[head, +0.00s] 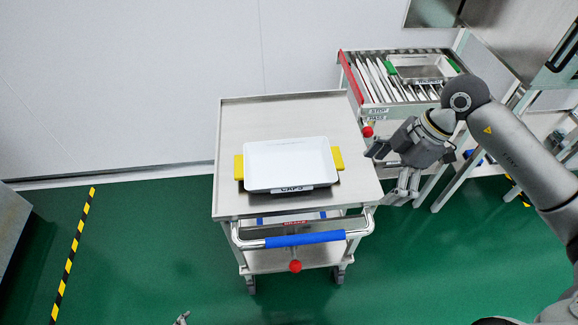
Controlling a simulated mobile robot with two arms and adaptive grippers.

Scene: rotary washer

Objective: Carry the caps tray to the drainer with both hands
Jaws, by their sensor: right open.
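The caps tray (288,160) is white and shallow, with yellow handles at its left and right ends and a "CAPS" label on its front. It rests flat on top of a steel cart (235,120). My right gripper (386,174) is open and empty, off the cart's right edge, to the right of the tray's right handle and apart from it. Only a small tip of what appears to be my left gripper (182,318) shows at the bottom edge, far from the tray; its jaws are hidden. I cannot tell for sure which thing is the drainer.
A slatted stand (372,85) with a red left rail stands behind the cart at right. A steel tray with green handles (425,70) sits on it. The cart has a blue push handle (305,240) in front. Green floor (140,240) is clear at left.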

